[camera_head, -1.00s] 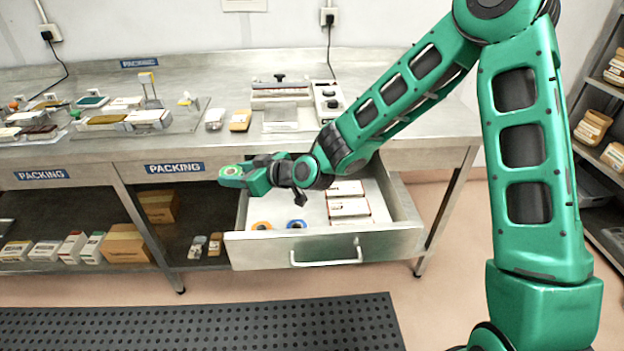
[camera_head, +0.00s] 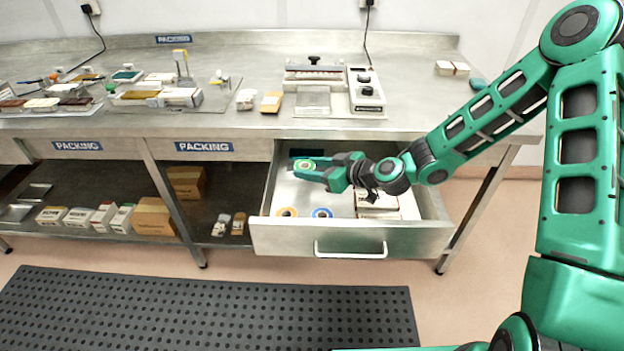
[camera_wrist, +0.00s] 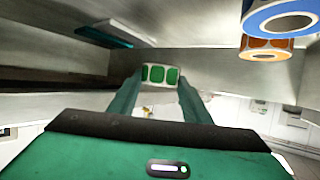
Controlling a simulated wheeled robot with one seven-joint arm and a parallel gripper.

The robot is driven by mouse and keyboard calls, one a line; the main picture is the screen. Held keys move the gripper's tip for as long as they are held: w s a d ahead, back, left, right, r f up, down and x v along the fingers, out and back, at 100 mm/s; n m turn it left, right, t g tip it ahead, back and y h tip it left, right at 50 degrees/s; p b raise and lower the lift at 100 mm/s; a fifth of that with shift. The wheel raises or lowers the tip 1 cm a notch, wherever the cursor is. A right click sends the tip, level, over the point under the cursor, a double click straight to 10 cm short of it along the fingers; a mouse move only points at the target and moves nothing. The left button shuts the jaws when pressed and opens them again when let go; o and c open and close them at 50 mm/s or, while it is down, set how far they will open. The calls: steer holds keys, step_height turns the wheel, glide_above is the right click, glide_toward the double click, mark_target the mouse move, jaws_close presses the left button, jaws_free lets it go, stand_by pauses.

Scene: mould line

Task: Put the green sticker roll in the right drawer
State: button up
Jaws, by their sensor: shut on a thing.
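My gripper (camera_head: 304,168) is over the left part of the open right drawer (camera_head: 290,237), pointing left. It is shut on the green sticker roll (camera_head: 306,164). In the wrist view the roll (camera_wrist: 160,75) shows green labels on a white band between the two fingers. The roll is above the drawer floor or low in its opening; the exact height is hard to tell. An orange roll (camera_head: 287,212) and a blue roll (camera_head: 322,213) lie at the drawer's front left. They also show at the wrist view's upper right.
White boxes (camera_head: 408,206) fill the drawer's right part, partly behind my arm. A dark green flat thing (camera_head: 308,154) is at the drawer's back left. The worktop (camera_head: 230,127) above carries a sealing machine, small boxes and trays.

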glide_above(311, 191)
steer(key=shift+f, duration=2.05)
steer(key=shift+f, duration=0.6)
steer(key=o, duration=1.1)
steer(key=shift+c, duration=0.2)
steer(key=shift+r, duration=0.3)
steer(key=v, duration=0.7)
steer(key=shift+s+d+r, duration=0.2)
steer(key=shift+r, duration=0.2)
